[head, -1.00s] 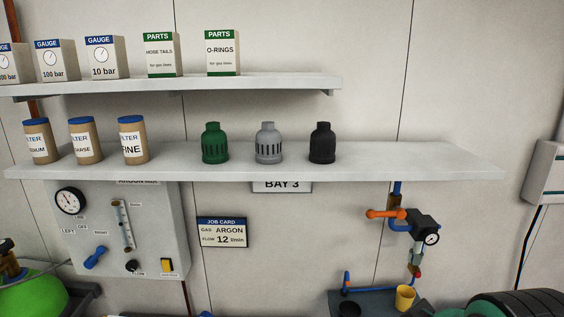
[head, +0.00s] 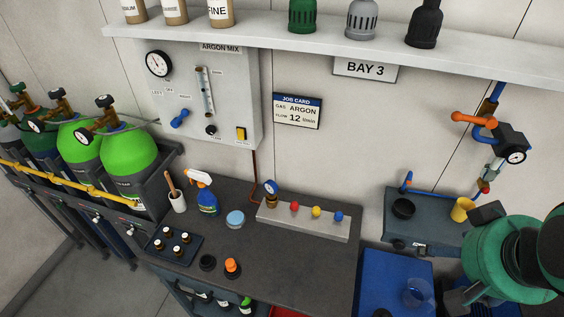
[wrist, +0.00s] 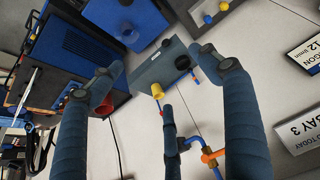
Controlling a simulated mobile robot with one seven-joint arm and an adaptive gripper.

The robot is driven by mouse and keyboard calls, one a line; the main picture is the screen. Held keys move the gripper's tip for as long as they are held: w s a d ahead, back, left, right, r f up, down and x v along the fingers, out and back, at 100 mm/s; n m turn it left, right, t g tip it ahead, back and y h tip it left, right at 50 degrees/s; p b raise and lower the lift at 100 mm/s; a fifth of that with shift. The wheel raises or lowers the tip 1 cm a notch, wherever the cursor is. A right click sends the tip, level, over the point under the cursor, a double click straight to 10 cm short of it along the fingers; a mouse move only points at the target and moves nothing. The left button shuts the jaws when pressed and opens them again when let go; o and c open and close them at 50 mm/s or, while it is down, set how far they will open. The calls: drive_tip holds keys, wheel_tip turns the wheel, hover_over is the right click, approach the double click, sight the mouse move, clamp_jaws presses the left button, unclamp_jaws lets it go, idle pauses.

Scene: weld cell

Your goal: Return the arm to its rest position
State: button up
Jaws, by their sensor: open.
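My gripper (wrist: 158,76) is open and empty in the wrist view, its dark blue fingers spread apart. Nothing lies between the fingers in contact with them; a small wall tray (wrist: 153,66) with a yellow cup (wrist: 159,91) and a black cup shows beyond. My arm (head: 505,262), green and black, shows folded at the lower right of the head view, in front of the blue equipment. The gripper's fingers cannot be made out in the head view.
The dark workbench (head: 325,262) carries a spray bottle (head: 207,196), a grey block with coloured knobs (head: 303,220) and a small tray of bottles. Green gas cylinders (head: 129,157) stand at left. A shelf (head: 290,38) runs above. An orange-handled valve (head: 474,118) juts from the wall.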

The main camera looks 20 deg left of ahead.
drive_tip(key=o, duration=0.4)
drive_tip(key=shift+w+a, duration=0.1)
drive_tip(key=shift+w, duration=0.15)
drive_tip(key=shift+c, duration=0.2)
drive_tip(key=w+a+f+n+g+h+p, duration=0.1)
drive_tip(key=w+a+f+n+h+p, duration=0.1)
drive_tip(key=w+a+f+n+h, duration=0.6)
drive_tip(key=w+a+f+n+g+h+p, duration=0.1)
drive_tip(key=w+a+f+n, duration=0.3)
drive_tip(key=w+a+n, duration=0.8)
drive_tip(key=s+a+f+n+t+h+p, duration=0.1)
drive_tip(key=a+f+n+t, duration=0.2)
drive_tip(key=a, duration=0.8)
drive_tip(key=s+a+f+n+t+h+p, duration=0.1)
drive_tip(key=s+a+f+t, duration=0.15)
drive_tip(key=a+f, duration=0.55)
drive_tip(key=s+a+f+n+t+y, duration=0.2)
drive_tip(key=s+a+f+n+t, duration=0.1)
drive_tip(key=a, duration=0.5)
drive_tip(key=s+a+f+n+t+y, duration=0.2)
drive_tip(key=s+a+f+n+t, duration=0.2)
drive_tip(key=a, duration=0.5)
drive_tip(key=shift+s+f+p, duration=0.3)
drive_tip(key=shift+s+f, duration=0.45)
drive_tip(key=shift+f, duration=0.05)
drive_tip(key=shift+w, duration=0.15)
